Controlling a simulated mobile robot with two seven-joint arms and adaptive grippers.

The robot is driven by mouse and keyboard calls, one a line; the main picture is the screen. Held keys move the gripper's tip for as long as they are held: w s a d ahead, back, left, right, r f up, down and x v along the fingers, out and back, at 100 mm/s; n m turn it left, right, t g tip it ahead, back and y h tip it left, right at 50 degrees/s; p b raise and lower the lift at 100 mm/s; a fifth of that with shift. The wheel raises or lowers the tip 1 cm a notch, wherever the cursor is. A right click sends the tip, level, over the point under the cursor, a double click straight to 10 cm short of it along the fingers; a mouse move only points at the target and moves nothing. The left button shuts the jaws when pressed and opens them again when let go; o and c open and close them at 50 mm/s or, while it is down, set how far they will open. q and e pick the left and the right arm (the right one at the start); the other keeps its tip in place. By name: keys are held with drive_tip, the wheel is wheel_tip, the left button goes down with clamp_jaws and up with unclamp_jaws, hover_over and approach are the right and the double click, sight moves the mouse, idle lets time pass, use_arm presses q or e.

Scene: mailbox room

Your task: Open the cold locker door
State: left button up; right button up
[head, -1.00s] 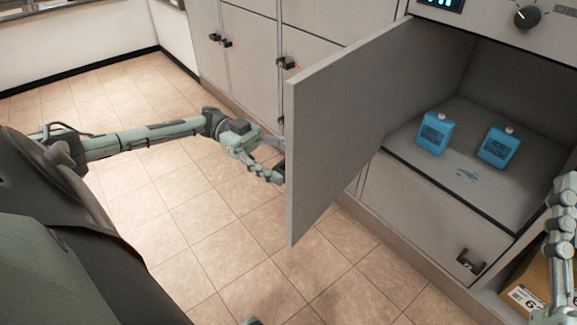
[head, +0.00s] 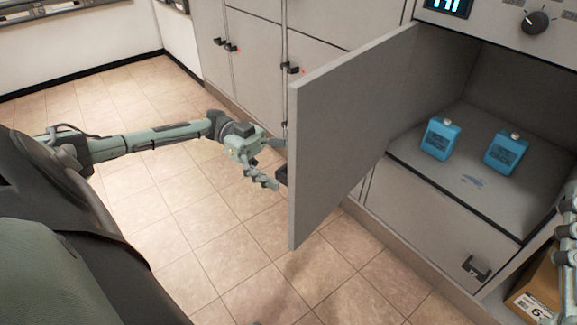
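The cold locker door (head: 345,140) is a grey panel swung wide open toward me, hinged on its left side. The locker's interior (head: 475,187) shows two blue bottle-like items, a left one (head: 440,139) and a right one (head: 505,153), standing on its floor.
A control panel with a dark knob (head: 536,22) and a lit display (head: 449,6) is above the locker. A closed drawer-like door with a handle (head: 476,268) is below. A cardboard box (head: 540,290) is at the lower right. Tiled floor left of the door is clear.

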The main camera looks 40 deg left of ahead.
use_arm(q)
drive_tip(key=a, duration=1.2)
idle(0.6)
